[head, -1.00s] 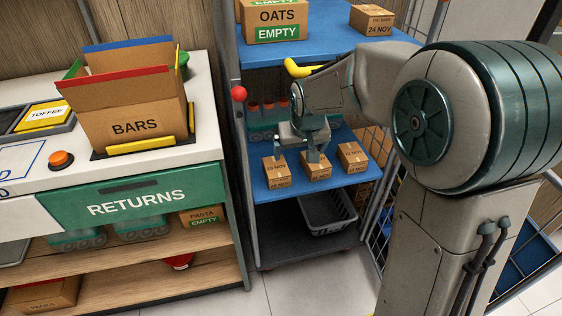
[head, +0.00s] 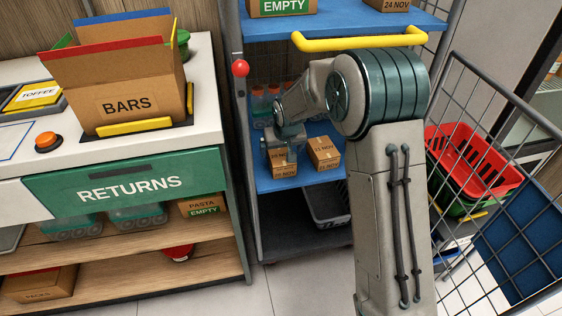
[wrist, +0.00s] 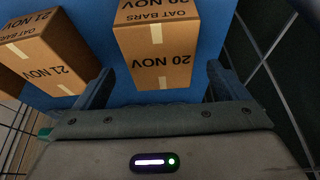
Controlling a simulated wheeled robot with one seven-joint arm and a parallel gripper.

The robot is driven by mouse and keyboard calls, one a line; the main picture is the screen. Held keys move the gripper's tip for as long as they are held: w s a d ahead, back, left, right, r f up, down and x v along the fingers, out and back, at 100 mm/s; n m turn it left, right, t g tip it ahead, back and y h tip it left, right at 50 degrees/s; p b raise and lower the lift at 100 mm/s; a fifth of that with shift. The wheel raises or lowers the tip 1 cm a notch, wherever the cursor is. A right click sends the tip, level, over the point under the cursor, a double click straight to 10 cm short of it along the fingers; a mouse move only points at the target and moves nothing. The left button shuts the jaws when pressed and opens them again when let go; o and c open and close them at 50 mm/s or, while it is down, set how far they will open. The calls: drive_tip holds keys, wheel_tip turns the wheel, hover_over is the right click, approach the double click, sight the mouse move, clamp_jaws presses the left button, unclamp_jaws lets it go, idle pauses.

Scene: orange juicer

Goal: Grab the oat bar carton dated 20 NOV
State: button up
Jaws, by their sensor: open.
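The oat bar carton dated 20 NOV (wrist: 158,50) is a brown box on the blue shelf, its print upside down in the wrist view. In the head view, it is the left carton (head: 284,169) on the middle shelf. My gripper (wrist: 158,82) is open and empty, with one finger toward each side of this carton. The carton's near edge appears between the fingertips; I cannot tell the remaining height gap. In the head view, my gripper (head: 279,152) is over this carton and covers part of its top.
A 21 NOV carton (wrist: 45,52) sits close beside it, also in the head view (head: 324,152). Another carton's edge (wrist: 10,78) shows beyond. The upper blue shelf (head: 345,27) is above my arm, with a yellow bar (head: 360,38). A wire side panel (wrist: 265,75) stands close.

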sight(281, 154)
drive_tip(key=shift+s+b+x, duration=0.1)
drive_tip(key=shift+b+x, duration=0.15)
drive_tip(key=shift+x, duration=1.05)
drive_tip(key=shift+s+b+x, duration=0.15)
drive_tip(key=shift+b+x, duration=0.1)
drive_tip(key=shift+x, duration=1.05)
drive_tip(key=shift+f, duration=0.35)
drive_tip(key=shift+r, duration=0.1)
drive_tip(key=c, duration=1.2)
drive_tip(key=shift+r, duration=0.15)
